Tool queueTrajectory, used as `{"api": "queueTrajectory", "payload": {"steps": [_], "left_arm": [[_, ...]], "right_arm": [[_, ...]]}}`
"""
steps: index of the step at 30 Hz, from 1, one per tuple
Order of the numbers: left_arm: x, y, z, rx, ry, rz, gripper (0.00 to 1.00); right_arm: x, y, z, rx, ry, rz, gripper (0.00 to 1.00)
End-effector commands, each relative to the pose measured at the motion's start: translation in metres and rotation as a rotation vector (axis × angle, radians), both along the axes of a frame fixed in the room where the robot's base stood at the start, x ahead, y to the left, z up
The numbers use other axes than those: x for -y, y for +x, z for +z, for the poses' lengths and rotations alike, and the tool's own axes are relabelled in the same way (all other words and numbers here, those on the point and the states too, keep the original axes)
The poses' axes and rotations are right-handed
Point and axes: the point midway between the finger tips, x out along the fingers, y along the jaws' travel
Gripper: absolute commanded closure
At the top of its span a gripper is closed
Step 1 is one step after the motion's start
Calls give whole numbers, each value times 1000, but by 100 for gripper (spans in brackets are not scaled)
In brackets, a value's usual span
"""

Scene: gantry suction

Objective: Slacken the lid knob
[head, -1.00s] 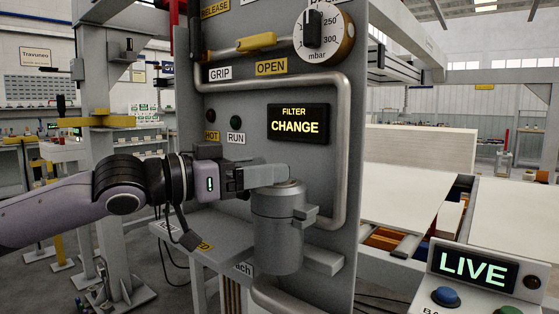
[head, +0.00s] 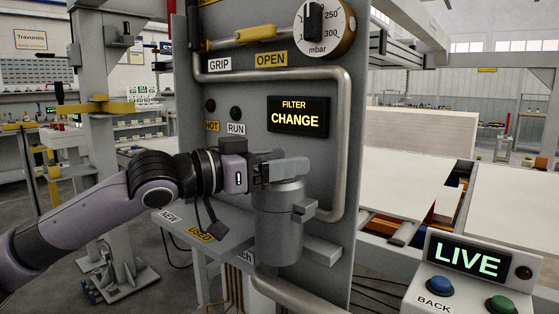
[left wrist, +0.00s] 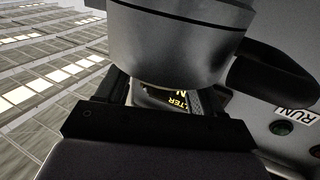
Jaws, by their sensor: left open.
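The grey filter canister (head: 279,225) stands upright on the front of the grey panel, under a lit sign (head: 298,117) reading FILTER CHANGE. My left gripper (head: 290,170) comes in from the left and reaches across the top of the canister, at the lid. Its jaws are open. The lid knob is hidden behind the fingers in the head view, so I cannot tell whether they touch it. In the left wrist view the large grey canister (left wrist: 175,45) fills the top, with dark finger parts below and the sign showing through the gap. My right gripper is in neither view.
A bent grey pipe (head: 346,140) runs around the sign and canister. A dial (head: 321,28) and yellow handle (head: 255,34) sit above. A shelf (head: 200,228) labelled NEW and USED is at lower left. A LIVE console (head: 466,262) stands at lower right.

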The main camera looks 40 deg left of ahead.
Motion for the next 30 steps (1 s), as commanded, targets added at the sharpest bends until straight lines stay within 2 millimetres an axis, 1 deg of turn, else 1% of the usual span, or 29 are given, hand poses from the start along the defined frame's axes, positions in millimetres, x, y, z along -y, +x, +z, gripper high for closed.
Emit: {"api": "queueTrajectory", "payload": {"steps": [1,2,3,6,17,23,30], "left_arm": [[0,0,0,0,0,0,33],[0,0,0,0,0,0,43],[0,0,0,0,0,0,56],[0,0,0,0,0,0,84],[0,0,0,1,-2,24,84],[1,-1,1,3,-3,90,84],[1,-1,3,3,-6,214,84]], "right_arm": [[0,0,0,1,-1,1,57],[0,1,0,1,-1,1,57],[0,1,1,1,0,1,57],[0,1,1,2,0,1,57],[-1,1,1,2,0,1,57],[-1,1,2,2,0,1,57],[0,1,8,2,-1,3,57]]}}
